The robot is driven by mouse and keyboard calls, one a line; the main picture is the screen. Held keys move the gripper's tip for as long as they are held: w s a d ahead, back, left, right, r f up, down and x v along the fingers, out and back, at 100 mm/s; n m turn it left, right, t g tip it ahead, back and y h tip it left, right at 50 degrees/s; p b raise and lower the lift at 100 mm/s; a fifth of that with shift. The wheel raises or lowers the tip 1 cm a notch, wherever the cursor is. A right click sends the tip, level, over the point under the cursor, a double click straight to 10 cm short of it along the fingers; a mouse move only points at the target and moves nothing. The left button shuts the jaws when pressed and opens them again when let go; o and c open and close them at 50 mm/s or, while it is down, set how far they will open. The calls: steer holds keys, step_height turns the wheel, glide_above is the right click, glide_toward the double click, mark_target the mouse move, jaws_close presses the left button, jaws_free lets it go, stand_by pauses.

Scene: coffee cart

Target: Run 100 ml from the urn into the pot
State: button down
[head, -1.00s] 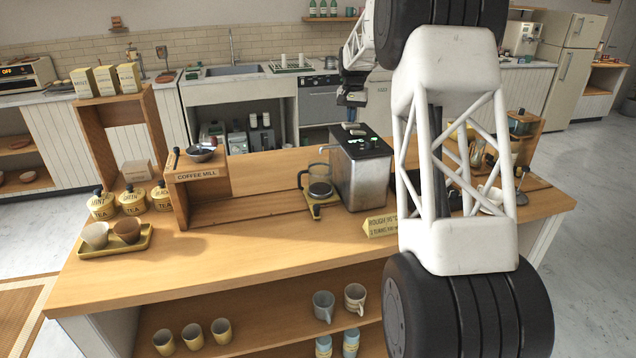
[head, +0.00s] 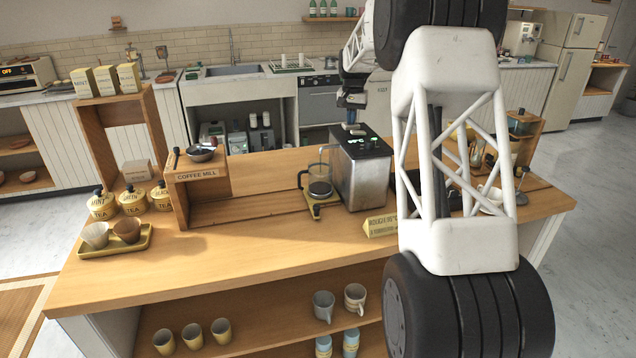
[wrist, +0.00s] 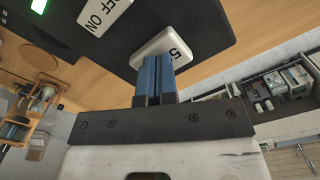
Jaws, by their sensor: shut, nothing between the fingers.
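The urn (head: 362,180) is a steel box with a black top, standing in the middle of the counter. The glass pot (head: 320,188) stands under its spout, left of it, on a yellow base. A pale bluish streak (head: 321,157) shows between spout and pot; it looks like water, but the level inside is too small to read. My gripper (head: 352,126) is shut and empty, fingers down at the urn's top. In the wrist view its blue fingertips (wrist: 158,60) are at a white key marked 5 (wrist: 165,45). A white OFF ON key (wrist: 103,14) lies beside it.
A yellow sign (head: 381,226) stands in front of the urn. A tray with two cups (head: 93,250) is at the left. The front middle of the counter is clear.

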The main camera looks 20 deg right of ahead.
steer(key=shift+r, duration=1.2)
steer(key=shift+r, duration=0.1)
stand_by(1.2)
steer(key=shift+r, duration=2.4)
steer(key=s+a+r+n, duration=0.15)
steer(key=s+a, duration=0.35)
steer(key=s, duration=0.6)
steer(key=s+a+r+n+t, duration=0.1)
steer(key=s+a+r, duration=0.3)
steer(key=s, duration=0.7)
steer(key=s+a+r+n, duration=0.1)
steer(key=s+a, duration=0.5)
steer(key=s, duration=0.5)
steer(key=s+a+f, duration=0.2)
steer(key=s+f, duration=0.2)
steer(key=s, duration=0.6)
steer(key=s+a+f+n+t, duration=0.1)
steer(key=s+f, duration=0.3)
steer(key=s, duration=0.7)
steer(key=s+a+f+n, duration=0.1)
steer(key=s+a+f, duration=0.2)
steer(key=s, duration=0.8)
step_height(320, 180, down, 2)
steer(key=shift+s+a+f+t, duration=0.1)
steer(key=shift+s+a+t, duration=0.05)
steer(key=shift+a+t, duration=0.15)
